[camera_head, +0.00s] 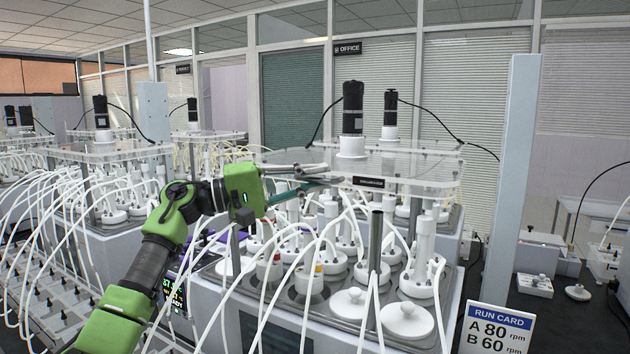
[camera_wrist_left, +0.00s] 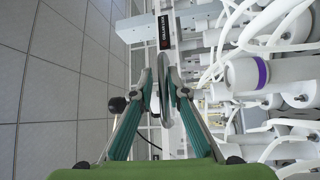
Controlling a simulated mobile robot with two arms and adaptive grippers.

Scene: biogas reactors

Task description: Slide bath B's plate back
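A clear stirrer plate (camera_head: 425,165) lies above the near bath (camera_head: 250,300), with a black motor (camera_head: 352,108) on a white collar. I take it as bath B's plate, but its small dark label (camera_head: 368,182) is too small to read. My left gripper (camera_head: 332,174) is at the plate's front left edge, below the motor. In the left wrist view its fingers (camera_wrist_left: 163,85) lean inward around a thin grey piece, just short of the dark label (camera_wrist_left: 163,30). I cannot tell whether they touch it. My right gripper is out of view.
White-capped bottles (camera_head: 418,282) and many looping white tubes crowd the bath under the plate. A grey post (camera_head: 508,180) rises on the right, with a run card (camera_head: 497,330) reading A 80 rpm, B 60 rpm. Another bath with a plate (camera_head: 105,150) stands left.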

